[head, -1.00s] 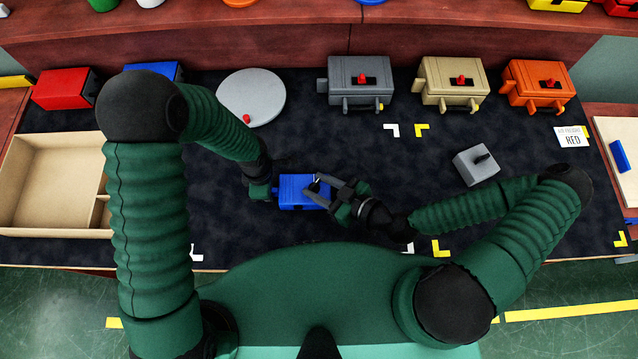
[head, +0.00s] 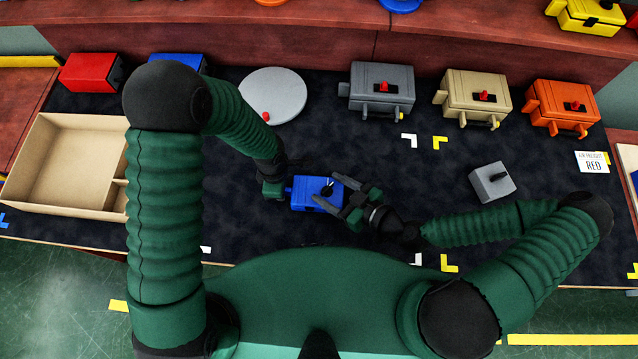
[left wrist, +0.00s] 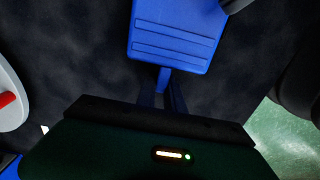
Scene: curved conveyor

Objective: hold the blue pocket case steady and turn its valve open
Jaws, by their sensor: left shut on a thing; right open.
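The blue pocket case (head: 312,193) lies on the dark mat in front of my body, with a small black valve handle (head: 327,188) on its top. My left gripper (head: 284,189) is shut on the tab at the case's left end. In the left wrist view the case (left wrist: 176,30) shows its ridged blue face, and its narrow tab (left wrist: 163,78) runs between the fingers. My right gripper (head: 345,203) is open at the case's right end, its fingers close to the case's edge. I cannot tell whether they touch it.
An open cardboard tray (head: 70,199) stands at the left, and a round grey disc (head: 275,92) lies behind the case. Grey (head: 380,87), tan (head: 474,94) and orange (head: 562,102) cases line the back. A small grey box (head: 492,182) sits at the right.

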